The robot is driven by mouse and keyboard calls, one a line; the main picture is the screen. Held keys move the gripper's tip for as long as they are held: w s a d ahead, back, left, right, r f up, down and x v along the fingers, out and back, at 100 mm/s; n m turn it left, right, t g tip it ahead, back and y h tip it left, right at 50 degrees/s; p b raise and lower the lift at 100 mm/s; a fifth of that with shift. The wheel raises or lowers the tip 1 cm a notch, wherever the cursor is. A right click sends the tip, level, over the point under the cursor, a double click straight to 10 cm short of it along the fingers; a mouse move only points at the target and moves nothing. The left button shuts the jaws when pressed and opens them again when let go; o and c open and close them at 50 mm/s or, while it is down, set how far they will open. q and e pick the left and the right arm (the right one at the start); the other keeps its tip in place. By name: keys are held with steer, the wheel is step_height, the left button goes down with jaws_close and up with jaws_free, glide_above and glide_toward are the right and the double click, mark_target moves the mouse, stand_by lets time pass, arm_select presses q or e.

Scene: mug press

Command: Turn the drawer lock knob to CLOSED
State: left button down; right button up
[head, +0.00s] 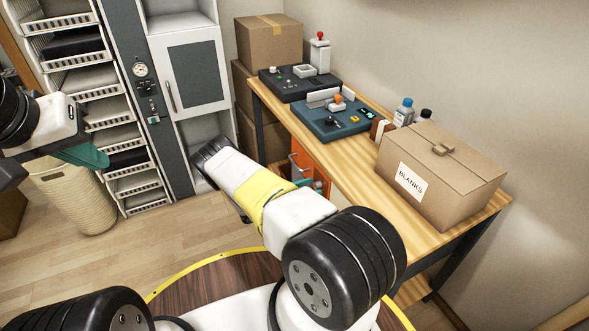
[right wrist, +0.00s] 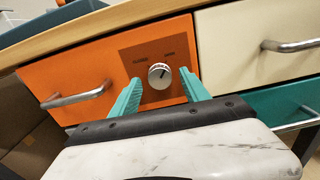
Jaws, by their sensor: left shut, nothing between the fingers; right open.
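The lock knob (right wrist: 159,76) is round and silvery on a brown plate (right wrist: 176,49) at the right of an orange drawer front (right wrist: 75,73). Two small labels sit above it, too small to read surely; its mark seems to point up and right. My right gripper (right wrist: 160,84) is open, with a teal finger at each side of the knob; I cannot tell whether they touch it. My left gripper (head: 98,158) is shut and empty at the left, far from the drawer.
The drawer has a bar handle (right wrist: 78,95). A cream drawer (right wrist: 245,40) and a teal drawer (right wrist: 275,105) are at its right. On the workbench (head: 352,175) stand a press panel (head: 325,122), a dark panel (head: 290,85) and a BLANKS box (head: 445,170). A basket (head: 75,200) stands left.

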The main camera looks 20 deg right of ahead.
steer(key=shift+d, duration=0.25)
jaws_close()
